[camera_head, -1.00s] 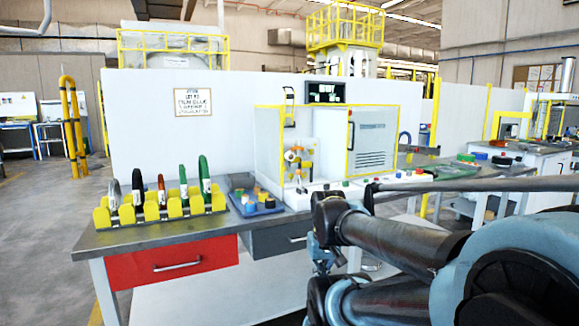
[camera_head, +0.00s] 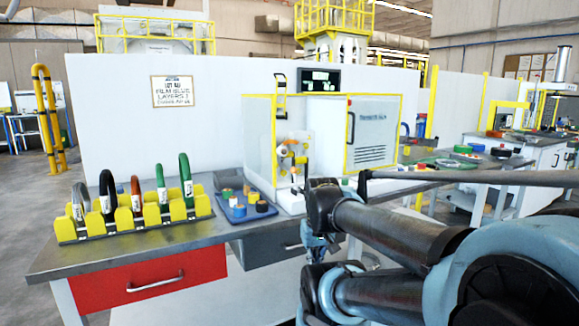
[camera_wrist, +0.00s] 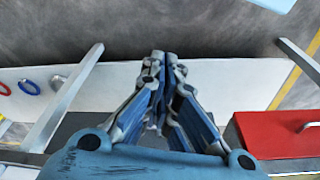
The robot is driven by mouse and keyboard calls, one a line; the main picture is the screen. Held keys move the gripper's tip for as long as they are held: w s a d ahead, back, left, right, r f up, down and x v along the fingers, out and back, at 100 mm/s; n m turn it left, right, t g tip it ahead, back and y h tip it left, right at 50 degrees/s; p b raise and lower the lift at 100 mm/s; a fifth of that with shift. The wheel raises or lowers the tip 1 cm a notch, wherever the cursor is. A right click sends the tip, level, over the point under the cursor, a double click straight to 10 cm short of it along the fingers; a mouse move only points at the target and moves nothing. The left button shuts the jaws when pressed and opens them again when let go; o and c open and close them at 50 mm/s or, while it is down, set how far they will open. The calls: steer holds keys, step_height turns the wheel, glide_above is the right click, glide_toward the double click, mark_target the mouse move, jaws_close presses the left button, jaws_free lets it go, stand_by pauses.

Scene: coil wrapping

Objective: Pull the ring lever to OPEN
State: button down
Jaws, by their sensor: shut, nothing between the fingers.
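The coil-wrapping machine (camera_head: 374,138) stands on the bench at the middle right in the head view, white with yellow edging and clear panels. A small orange and white mechanism (camera_head: 290,158) shows inside its open front. The ring lever and its OPEN mark are too small to make out for sure. My gripper (camera_wrist: 161,54) is shut and empty in the wrist view, over the bench's lower white shelf and the floor. My arm covers the machine's right foreground in the head view.
A yellow rack (camera_head: 139,213) with several coils stands at the bench's left. A blue tray (camera_head: 238,224) with coloured pieces sits beside the machine. A red drawer (camera_head: 150,283) is under the bench. A sign (camera_head: 172,91) hangs on the white partition (camera_head: 110,130).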

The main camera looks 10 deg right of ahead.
steer(key=w+r, duration=0.7)
steer(key=r, duration=0.3)
step_height(320, 180, up, 16)
steer(key=n, duration=0.1)
glide_above(295, 179)
steer(key=s+a, duration=0.1)
steer(key=s, duration=0.2)
steer(key=w+r, duration=0.2)
steer(key=w, duration=0.9)
steer(key=shift+w+a+g, duration=0.15)
steer(key=shift+a+g, duration=0.15)
steer(key=shift+a, duration=0.05)
steer(key=shift+f, duration=0.1)
step_height(295, 179, down, 9)
steer(key=s, duration=0.2)
steer(key=shift+s+d, duration=0.25)
steer(key=shift+d, duration=0.1)
